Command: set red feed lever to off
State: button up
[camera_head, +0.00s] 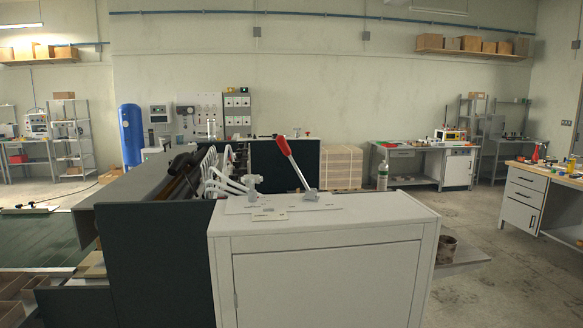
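The red feed lever (288,153) stands on top of the white machine cabinet (325,275) in front of me. Its red handle is tilted up and to the left, and its metal shaft runs down to a small base (311,195) on the cabinet top. A small light label plate (269,216) lies on the top to the left of the base; its writing is too small to read. My gripper is not in view.
A pale valve-like fitting (252,183) and several white curved tubes (220,175) stand left of the lever. A dark panel (150,255) borders the cabinet's left side. A brown pot (447,249) sits on a side shelf at right. Open floor lies further right.

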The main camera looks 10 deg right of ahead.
aim_at(281, 141)
jog(key=z, duration=1.95)
jog(key=k, duration=0.6)
jog(key=u, duration=2.5)
